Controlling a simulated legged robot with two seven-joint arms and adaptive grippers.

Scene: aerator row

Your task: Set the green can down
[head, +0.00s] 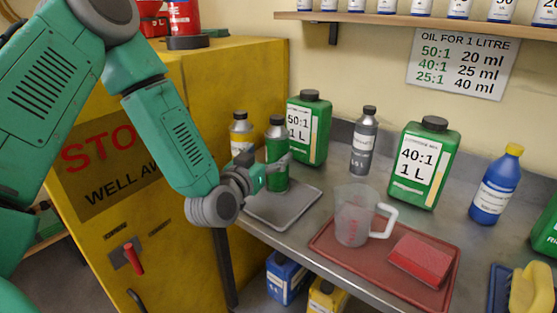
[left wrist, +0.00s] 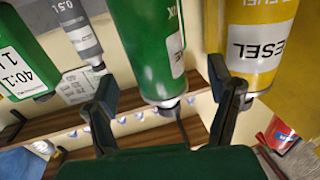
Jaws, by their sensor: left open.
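The green can (head: 277,153), with a dark cap, stands upright at the back of the grey tray (head: 282,211) on the bench; its base appears to rest on the tray. My left gripper (head: 267,172) is at the can from the left, low on its body. In the left wrist view the picture is upside down. There the green can (left wrist: 148,42) shows between the two spread dark fingers of the left gripper (left wrist: 165,92), with a gap visible on both sides. My right gripper is not in view.
A yellow diesel can (head: 241,133) stands close left of the green can, and a 50:1 jug (head: 308,128) close behind it. A grey bottle (head: 364,143), a 40:1 jug (head: 424,165) and a measuring jug (head: 353,218) on a red tray (head: 325,245) stand right. The grey tray's front is clear.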

